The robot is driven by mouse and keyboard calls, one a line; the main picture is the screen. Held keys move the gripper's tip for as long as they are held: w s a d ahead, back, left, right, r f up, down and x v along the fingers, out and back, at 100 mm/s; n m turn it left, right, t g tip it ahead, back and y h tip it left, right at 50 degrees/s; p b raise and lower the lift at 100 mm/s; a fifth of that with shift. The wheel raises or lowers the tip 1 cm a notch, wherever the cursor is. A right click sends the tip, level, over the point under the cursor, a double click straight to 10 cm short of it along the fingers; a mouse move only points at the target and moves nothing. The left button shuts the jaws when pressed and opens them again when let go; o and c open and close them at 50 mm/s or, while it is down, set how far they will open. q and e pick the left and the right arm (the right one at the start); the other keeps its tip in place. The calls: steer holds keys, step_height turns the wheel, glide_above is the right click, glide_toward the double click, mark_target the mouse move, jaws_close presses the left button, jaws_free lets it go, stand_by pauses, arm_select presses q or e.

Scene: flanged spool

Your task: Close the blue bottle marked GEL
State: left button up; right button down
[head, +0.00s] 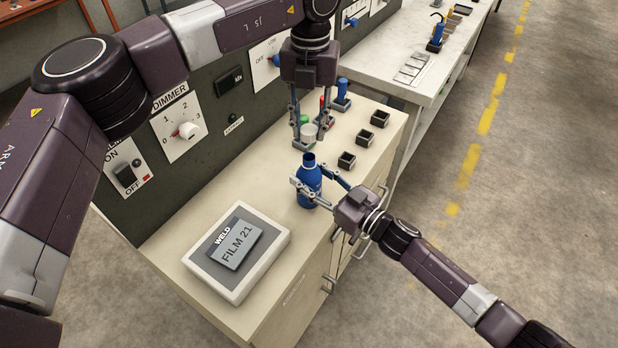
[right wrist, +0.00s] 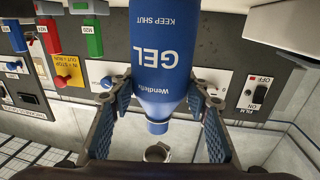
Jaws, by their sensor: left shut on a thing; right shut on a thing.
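The blue bottle (head: 309,190) stands upright near the front edge of the cabinet top; I cannot tell whether its base touches. In the right wrist view the bottle (right wrist: 160,60) appears upside down, marked GEL and KEEP SHUT, with its neck bare. My right gripper (head: 311,190) is shut around the bottle's upper body. My left gripper (head: 308,140) points down above and behind the bottle, shut on a small pale grey cap (head: 309,131). The cap also shows in the right wrist view (right wrist: 157,152), apart from the bottle's mouth and roughly in line with it.
A grey-white case marked WELD FILM 21 (head: 264,262) lies left of the bottle. Three small dark open boxes (head: 363,138) stand to the right. Green, red and blue pieces (head: 342,92) stand behind the left gripper. A panel with a dimmer knob (head: 187,130) rises along the back.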

arm_select(q)
glide_above(309, 163)
steer(key=shift+f, duration=2.4)
steer(key=shift+f, duration=0.85)
steer(key=shift+f, duration=0.6)
